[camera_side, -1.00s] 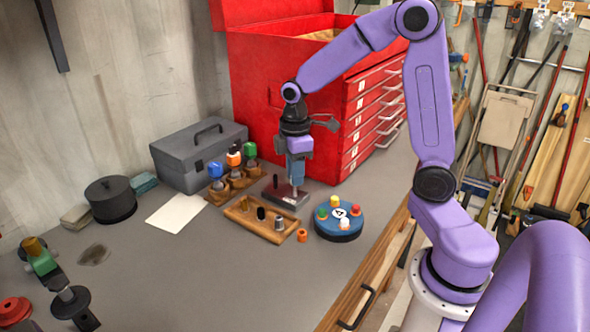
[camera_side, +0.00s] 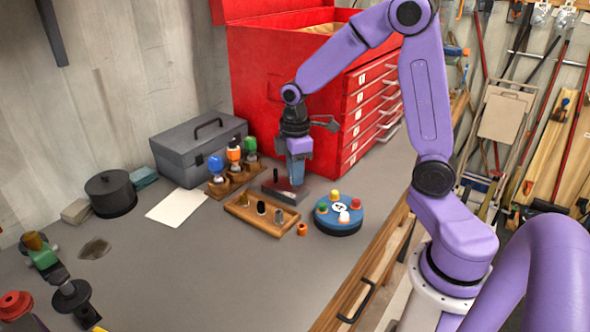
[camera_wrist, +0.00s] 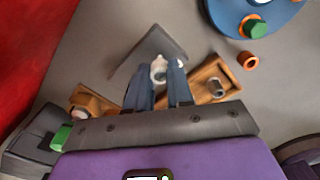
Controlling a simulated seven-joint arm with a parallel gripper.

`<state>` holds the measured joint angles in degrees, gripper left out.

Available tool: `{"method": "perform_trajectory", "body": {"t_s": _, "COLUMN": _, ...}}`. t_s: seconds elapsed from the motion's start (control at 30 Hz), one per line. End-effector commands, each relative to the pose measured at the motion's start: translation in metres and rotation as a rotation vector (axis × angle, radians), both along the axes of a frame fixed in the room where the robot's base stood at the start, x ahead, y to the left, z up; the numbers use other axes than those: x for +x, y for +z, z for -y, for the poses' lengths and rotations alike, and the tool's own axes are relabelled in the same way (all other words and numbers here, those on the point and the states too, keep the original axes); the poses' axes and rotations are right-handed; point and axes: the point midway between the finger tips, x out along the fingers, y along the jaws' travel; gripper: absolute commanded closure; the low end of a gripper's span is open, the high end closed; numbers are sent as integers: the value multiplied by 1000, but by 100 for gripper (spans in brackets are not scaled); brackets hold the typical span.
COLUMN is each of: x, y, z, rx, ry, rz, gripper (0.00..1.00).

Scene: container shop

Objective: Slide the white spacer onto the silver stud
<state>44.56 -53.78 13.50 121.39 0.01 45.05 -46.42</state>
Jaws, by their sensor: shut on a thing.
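My gripper (camera_side: 296,184) points down over a dark square plate (camera_side: 277,193) with a black pin on it. In the wrist view my gripper (camera_wrist: 159,84) is shut on a small white piece, which looks like the white spacer (camera_wrist: 159,70). The fingers hide most of it in the side view, and I cannot tell whether it touches the plate. A silver stud (camera_side: 279,216) stands upright at the right end of a wooden tray (camera_side: 285,232). The silver stud also shows right of my fingers in the wrist view (camera_wrist: 216,88).
A black stud (camera_side: 261,207) and a brass one (camera_side: 243,198) share the tray. An orange ring (camera_side: 302,229) lies beside it. A blue disc (camera_side: 338,229) with coloured knobs stands at right. Coloured-topped pieces, a grey toolbox (camera_side: 190,165) and a red cabinet are behind.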

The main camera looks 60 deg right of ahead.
Motion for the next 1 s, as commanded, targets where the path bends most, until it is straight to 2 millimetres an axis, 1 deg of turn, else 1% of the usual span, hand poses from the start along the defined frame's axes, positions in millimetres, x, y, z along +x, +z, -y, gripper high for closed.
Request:
{"method": "perform_trajectory", "body": {"t_s": 0.43, "x": 0, "y": -8, "z": 0, "rx": 0, "ry": 0, "rz": -1, "gripper": 100}}
{"method": "perform_trajectory", "body": {"t_s": 0.8, "x": 0, "y": -9, "z": 0, "rx": 0, "ry": 0, "rz": 0, "gripper": 100}}
{"method": "perform_trajectory", "body": {"t_s": 0.83, "x": 0, "y": -9, "z": 0, "rx": 0, "ry": 0, "rz": 0, "gripper": 76}}
{"method": "perform_trajectory", "body": {"t_s": 0.87, "x": 0, "y": -9, "z": 0, "rx": 0, "ry": 0, "rz": 0, "gripper": 66}}
{"method": "perform_trajectory", "body": {"t_s": 0.9, "x": 0, "y": -9, "z": 0, "rx": 0, "ry": 0, "rz": 0, "gripper": 53}}
{"method": "perform_trajectory", "body": {"t_s": 0.93, "x": 0, "y": -9, "z": 0, "rx": 0, "ry": 0, "rz": 0, "gripper": 49}}
{"method": "perform_trajectory", "body": {"t_s": 1.0, "x": 0, "y": -9, "z": 0, "rx": 0, "ry": 0, "rz": 0, "gripper": 49}}
